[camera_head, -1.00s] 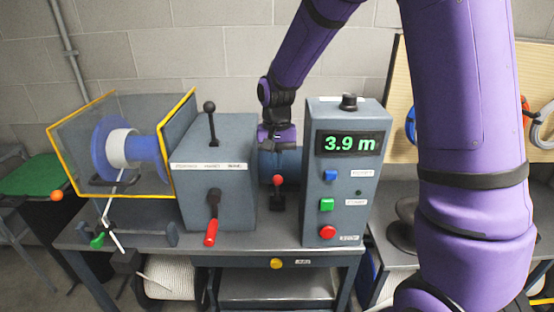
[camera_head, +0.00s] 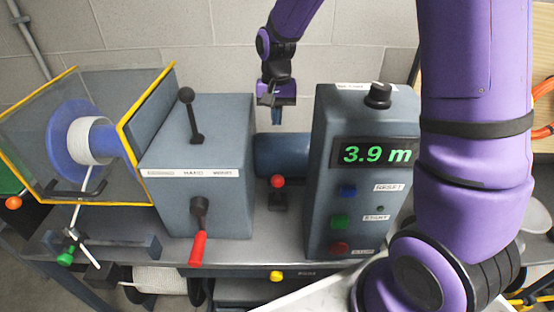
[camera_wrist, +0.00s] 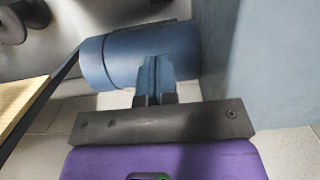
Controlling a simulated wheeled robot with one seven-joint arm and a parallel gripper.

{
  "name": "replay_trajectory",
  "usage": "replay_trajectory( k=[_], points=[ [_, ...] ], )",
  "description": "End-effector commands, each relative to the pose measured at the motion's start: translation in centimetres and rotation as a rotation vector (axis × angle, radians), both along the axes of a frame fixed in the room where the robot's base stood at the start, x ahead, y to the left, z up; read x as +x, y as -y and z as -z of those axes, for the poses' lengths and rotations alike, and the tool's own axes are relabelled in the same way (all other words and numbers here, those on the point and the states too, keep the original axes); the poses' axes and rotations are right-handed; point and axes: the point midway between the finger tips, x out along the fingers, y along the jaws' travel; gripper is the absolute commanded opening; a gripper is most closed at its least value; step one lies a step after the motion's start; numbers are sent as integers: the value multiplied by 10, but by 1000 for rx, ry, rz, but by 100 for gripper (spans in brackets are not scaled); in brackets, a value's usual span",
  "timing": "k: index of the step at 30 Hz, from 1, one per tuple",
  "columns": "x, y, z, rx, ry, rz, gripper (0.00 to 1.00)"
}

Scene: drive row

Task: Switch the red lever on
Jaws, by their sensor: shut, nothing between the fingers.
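A short lever with a red ball knob (camera_head: 278,182) stands on a small dark base on the bench, between the grey gearbox and the control box. A second lever, with a red handle (camera_head: 198,248), hangs down on the gearbox front. My gripper (camera_head: 277,122) is above and behind the red ball knob, over the blue motor cylinder (camera_head: 283,157), apart from both red levers. In the wrist view, my gripper's fingers (camera_wrist: 154,80) are together and empty in front of the blue cylinder (camera_wrist: 115,62). Neither red lever shows there.
The control box (camera_head: 328,205) stands right of the red ball knob; its display reads 3.9 m. The gearbox (camera_head: 160,198) stands left, with a black-knobbed lever (camera_head: 187,96) on top. A caged blue spool (camera_head: 60,140) is further left. My arm covers the right side.

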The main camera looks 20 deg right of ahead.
Motion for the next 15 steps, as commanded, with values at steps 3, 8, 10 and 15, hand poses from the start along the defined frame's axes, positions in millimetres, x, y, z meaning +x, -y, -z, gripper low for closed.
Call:
replay_trajectory(
  k=[3, 8, 10, 15],
  points=[
    [0, 0, 0, 0, 0, 0, 0],
    [-1, 0, 6, 0, -2, 0, 0],
    [-2, 0, 13, -1, -4, 0, 0],
    [-5, -1, 40, 0, -5, 0, 0]
  ],
)
